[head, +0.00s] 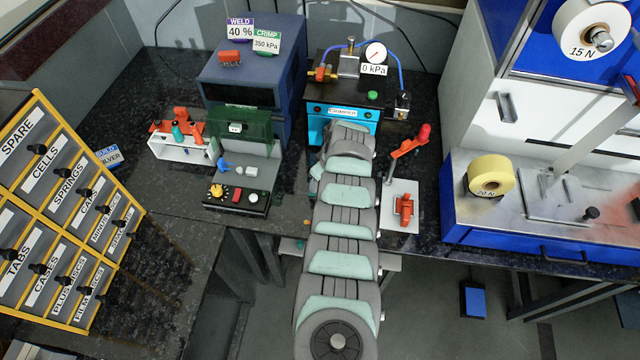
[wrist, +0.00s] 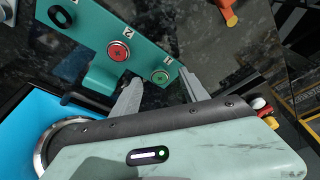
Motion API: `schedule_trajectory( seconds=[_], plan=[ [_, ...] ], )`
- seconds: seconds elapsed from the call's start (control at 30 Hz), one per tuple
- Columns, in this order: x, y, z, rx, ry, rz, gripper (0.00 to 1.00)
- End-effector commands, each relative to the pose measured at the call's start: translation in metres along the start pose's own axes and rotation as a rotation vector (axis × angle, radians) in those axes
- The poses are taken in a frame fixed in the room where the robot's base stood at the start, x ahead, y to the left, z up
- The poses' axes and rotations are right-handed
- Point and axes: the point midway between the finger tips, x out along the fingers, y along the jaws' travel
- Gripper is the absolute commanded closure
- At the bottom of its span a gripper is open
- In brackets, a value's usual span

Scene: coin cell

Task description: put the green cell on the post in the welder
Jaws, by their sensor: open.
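The green cell (wrist: 160,76), a small round disc with a green centre and pale rim, lies on a teal holder (wrist: 95,72) in the wrist view. My gripper (wrist: 158,80) is open, its two grey fingers apart on either side of the green cell. Whether they touch it I cannot tell. In the head view my arm hides the gripper and the cell. The welder appears to be the dark blue machine (head: 222,75) at the upper left, with a green shield (head: 255,125) and a grey plate at its front. I cannot make out the post clearly.
A red disc (wrist: 118,51) sits beside the green cell on the holder. The blue-fronted crimper (head: 335,122) stands by my arm. A white rack (head: 180,148) stands left of the welder, and an orange-handled tool (head: 404,207) to my arm's right. Labelled drawers (head: 75,215) stand far left.

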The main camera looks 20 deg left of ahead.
Motion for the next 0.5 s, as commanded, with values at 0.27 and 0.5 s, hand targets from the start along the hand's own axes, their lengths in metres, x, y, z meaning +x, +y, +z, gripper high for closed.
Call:
schedule_trajectory(
  seconds=[0.27, 0.5],
  plan=[
    [0.0041, 0.0001, 0.0013, 0.001, 0.000, 0.000, 0.48],
    [0.0043, 0.0001, 0.0014, 0.001, 0.000, 0.000, 0.48]
  ],
)
